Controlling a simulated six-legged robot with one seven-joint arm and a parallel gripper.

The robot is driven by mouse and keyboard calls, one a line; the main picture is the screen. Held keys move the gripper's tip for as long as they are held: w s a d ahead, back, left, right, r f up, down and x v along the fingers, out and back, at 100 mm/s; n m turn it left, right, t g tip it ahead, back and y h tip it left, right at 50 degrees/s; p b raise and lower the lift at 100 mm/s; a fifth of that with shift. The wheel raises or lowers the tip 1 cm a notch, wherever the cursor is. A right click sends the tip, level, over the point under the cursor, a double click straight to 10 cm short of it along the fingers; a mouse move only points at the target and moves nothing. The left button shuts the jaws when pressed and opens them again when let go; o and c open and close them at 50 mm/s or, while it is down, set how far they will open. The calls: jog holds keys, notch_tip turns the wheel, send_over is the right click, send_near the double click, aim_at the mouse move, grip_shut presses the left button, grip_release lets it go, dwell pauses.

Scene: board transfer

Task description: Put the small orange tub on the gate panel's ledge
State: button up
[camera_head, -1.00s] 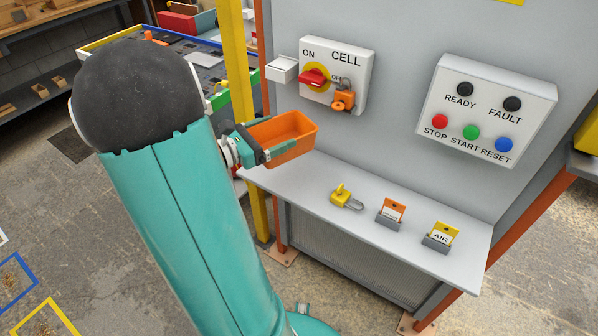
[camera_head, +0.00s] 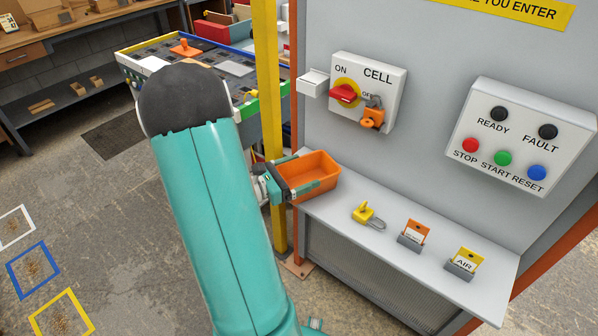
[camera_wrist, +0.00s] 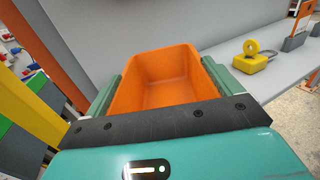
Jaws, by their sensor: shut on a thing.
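The small orange tub (camera_head: 316,180) is empty and roughly upright, with its open top facing up. My gripper (camera_head: 290,180) is shut on it, with its fingers along two opposite sides of the tub. In the wrist view the tub (camera_wrist: 165,78) fills the space between the fingers. The gate panel's ledge (camera_head: 400,275) is a grey shelf below the panel (camera_head: 430,60). The tub is at the ledge's left end, overlapping it in the head view. I cannot tell whether its bottom touches the ledge.
A yellow padlock (camera_head: 368,215), an orange tag holder (camera_head: 413,234) and a yellow AIR tag holder (camera_head: 464,262) stand on the ledge. The CELL switch box (camera_head: 385,72) and a button box (camera_head: 530,105) are above. A yellow post (camera_head: 265,70) stands left of the panel.

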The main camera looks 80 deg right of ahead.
jog(key=o, duration=0.7)
jog(key=shift+r, duration=0.15)
jog(key=v, duration=1.2)
